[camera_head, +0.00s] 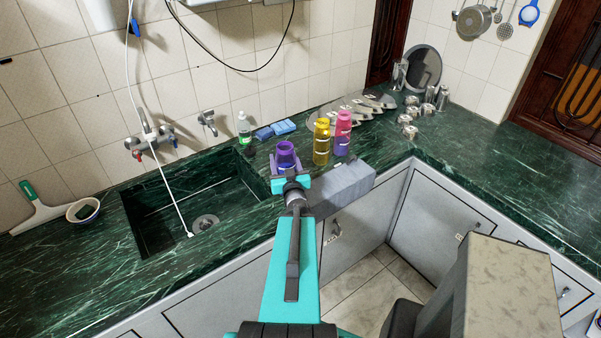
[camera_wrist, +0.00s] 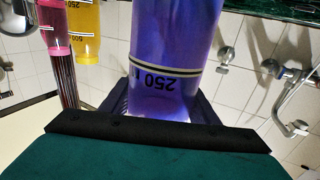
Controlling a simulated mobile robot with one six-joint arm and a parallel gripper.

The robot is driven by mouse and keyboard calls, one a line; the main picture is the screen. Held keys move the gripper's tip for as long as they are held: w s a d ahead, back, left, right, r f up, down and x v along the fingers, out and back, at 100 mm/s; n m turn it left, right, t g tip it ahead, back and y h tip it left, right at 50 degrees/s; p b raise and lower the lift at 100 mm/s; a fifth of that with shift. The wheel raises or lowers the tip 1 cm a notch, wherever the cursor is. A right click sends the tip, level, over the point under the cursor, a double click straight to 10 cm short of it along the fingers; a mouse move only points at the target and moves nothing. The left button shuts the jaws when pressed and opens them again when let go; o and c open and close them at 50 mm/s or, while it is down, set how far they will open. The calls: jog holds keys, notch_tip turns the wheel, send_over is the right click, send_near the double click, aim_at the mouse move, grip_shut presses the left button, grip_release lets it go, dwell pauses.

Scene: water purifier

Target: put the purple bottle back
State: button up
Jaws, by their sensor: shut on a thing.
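The purple bottle (camera_head: 286,156) is at my gripper (camera_head: 290,183), just left of the yellow bottle, by the right end of the sink. In the wrist view the purple bottle (camera_wrist: 172,60) fills the middle, with a "250" mark, and its lower part sits between the dark jaws of my gripper (camera_wrist: 160,120). My gripper is shut on it. The head view does not show clearly whether the bottle's base touches the counter. The yellow bottle (camera_head: 321,142) and the pink bottle (camera_head: 342,133) stand side by side on the green counter (camera_head: 458,172).
The sink (camera_head: 180,215) lies to the left. A small green-labelled bottle (camera_head: 244,128) and blue sponges (camera_head: 275,129) are behind. Metal cups (camera_head: 409,119) and a round dark pan (camera_head: 423,68) stand at the right back. The counter's right side is clear.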

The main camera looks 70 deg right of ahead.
aim_at(292, 161)
jog(key=s, duration=0.2)
jog(key=d+g, duration=0.1)
jog(key=shift+s+f+m+h, duration=0.25)
jog(key=shift+s+m+h, duration=0.05)
jog(key=shift+s+m, duration=0.1)
